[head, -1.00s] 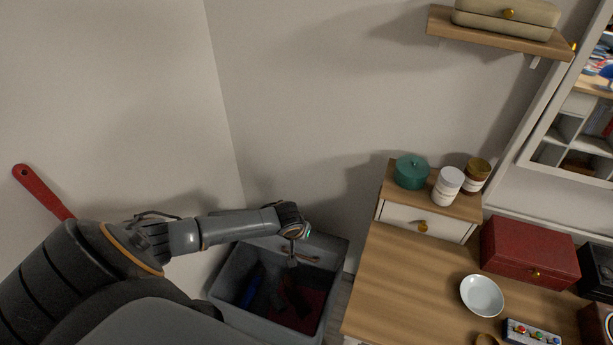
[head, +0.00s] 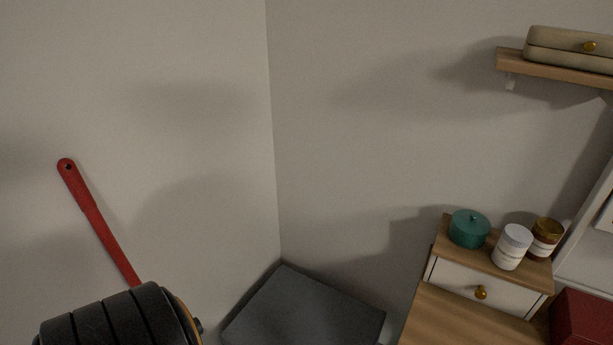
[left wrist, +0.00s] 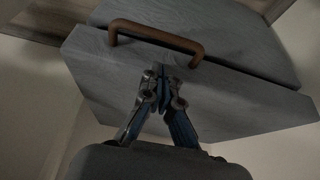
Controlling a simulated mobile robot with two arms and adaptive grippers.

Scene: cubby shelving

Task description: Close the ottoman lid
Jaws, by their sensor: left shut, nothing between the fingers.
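The ottoman lid (head: 305,312) is a flat grey panel low in the middle of the head view, in the wall corner. It covers the ottoman's inside; the box below is out of view. I cannot tell whether it lies fully flush. In the left wrist view the grey lid (left wrist: 245,105) fills the middle, with a copper-brown bar handle (left wrist: 155,36) near its edge. My left gripper (left wrist: 160,85) is shut and empty over the lid, just below the handle in the picture. I cannot tell whether it touches the lid. My right gripper is in neither view.
A wooden desk (head: 440,320) stands right of the ottoman, with a small drawer unit (head: 480,285) carrying a teal pot (head: 468,229) and jars (head: 512,247). A red-handled tool (head: 98,222) is at the left wall. A shelf (head: 560,72) hangs upper right.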

